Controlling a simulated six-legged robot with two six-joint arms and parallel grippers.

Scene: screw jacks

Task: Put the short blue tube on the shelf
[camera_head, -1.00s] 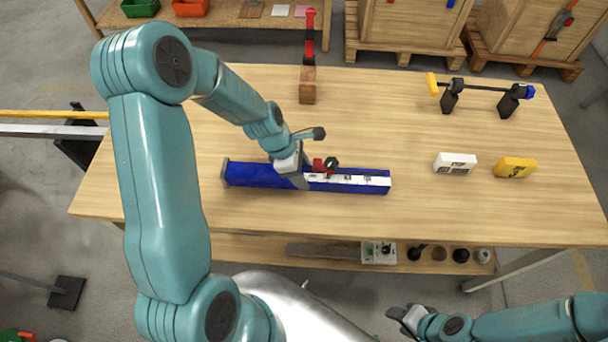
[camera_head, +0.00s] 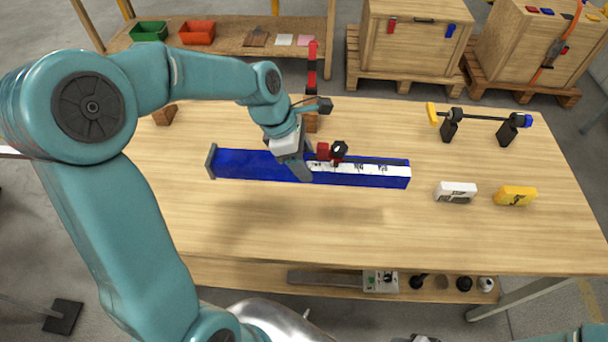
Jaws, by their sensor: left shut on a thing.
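The short blue tube (camera_head: 245,165) is a long blue square bar with a grey plate at its left end and a white labelled strip on its right half. My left gripper (camera_head: 300,172) is shut on it near the middle and hides part of it. The tube is roughly level and held above the table; a soft shadow lies below it. Only a sliver of my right gripper (camera_head: 418,339) shows at the bottom edge, and its jaws cannot be made out. A low shelf (camera_head: 420,292) shows under the table's front edge.
On the wooden table (camera_head: 480,235) stand a black bar on two stands (camera_head: 480,116), a white block (camera_head: 456,191) and a yellow block (camera_head: 516,195). A red-handled tool (camera_head: 312,65) is behind the tube. A rack (camera_head: 240,26) with bins stands behind the table.

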